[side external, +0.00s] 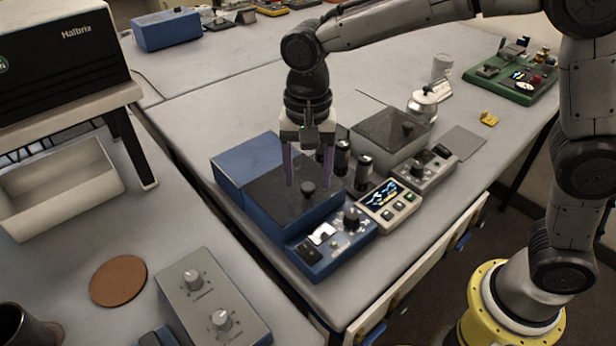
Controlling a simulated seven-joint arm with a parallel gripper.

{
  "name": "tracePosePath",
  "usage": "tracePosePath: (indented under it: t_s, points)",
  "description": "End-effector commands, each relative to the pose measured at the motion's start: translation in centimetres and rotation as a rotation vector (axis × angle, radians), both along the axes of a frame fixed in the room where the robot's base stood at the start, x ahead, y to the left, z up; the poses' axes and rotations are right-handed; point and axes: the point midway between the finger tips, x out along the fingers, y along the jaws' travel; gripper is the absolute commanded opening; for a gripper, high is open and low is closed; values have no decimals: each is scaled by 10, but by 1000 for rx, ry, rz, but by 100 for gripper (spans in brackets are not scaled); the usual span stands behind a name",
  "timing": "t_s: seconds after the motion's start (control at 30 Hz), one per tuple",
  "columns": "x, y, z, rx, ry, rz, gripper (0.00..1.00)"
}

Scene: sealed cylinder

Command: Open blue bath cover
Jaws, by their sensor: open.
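The blue bath (231,181) stands on the bench near the middle of the side external view, with a blue control panel (322,262) on its front. Its dark flat cover (278,198) lies on top and has a small black knob (308,188). My gripper (307,184) points down above the cover, its two purplish fingers apart on either side of the knob in the picture. The jaws are open and hold nothing. I cannot tell exactly how far the fingertips are above the cover.
A grey bath with a dark cover (376,130) stands to the right, behind a small display unit (388,205). Dark cylinders (342,157) stand close to my gripper. A white pot (422,104) is farther back.

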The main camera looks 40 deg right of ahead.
Motion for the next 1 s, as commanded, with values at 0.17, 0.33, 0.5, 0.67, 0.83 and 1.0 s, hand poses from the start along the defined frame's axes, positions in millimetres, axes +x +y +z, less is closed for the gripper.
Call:
tracePosePath:
  t_s: [0.17, 0.33, 0.5, 0.67, 0.83, 1.0]
  points:
    - [0, 0, -12, 0, 0, 0, 64]
    - [0, 0, -13, 0, 0, 0, 64]
    - [0, 0, -13, 0, 0, 0, 55]
    - [0, 0, -12, 0, 0, 0, 26]
    - [0, 0, -12, 0, 0, 0, 0]
    - [0, 0, -12, 1, -1, 0, 0]
